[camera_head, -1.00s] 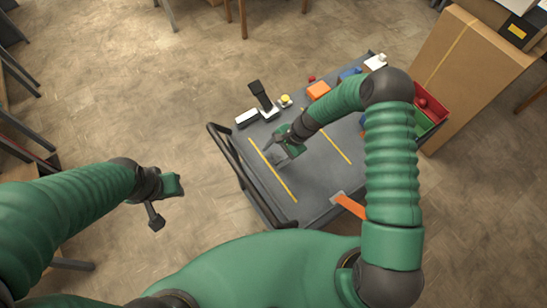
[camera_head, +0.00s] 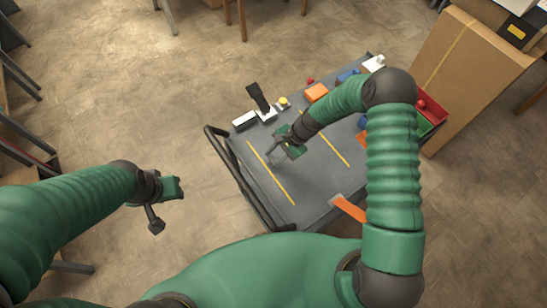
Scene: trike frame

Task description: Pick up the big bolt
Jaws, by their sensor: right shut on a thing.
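My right gripper (camera_head: 272,158) is low over the left part of the grey cart top (camera_head: 310,185), near the yellow line. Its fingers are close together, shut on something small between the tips. I cannot make out the big bolt clearly; the held thing is too small and partly hidden by the fingers. My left gripper (camera_head: 166,206) hangs over the floor at the left of the cart, apart from everything. Its finger gap does not show clearly.
On the cart's far side stand a black upright tool (camera_head: 258,97), a white block (camera_head: 244,121), a yellow knob (camera_head: 284,102) and an orange block (camera_head: 316,92). A black handle (camera_head: 240,180) edges the cart's left. A red bin (camera_head: 432,108) and cardboard box (camera_head: 470,70) are right.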

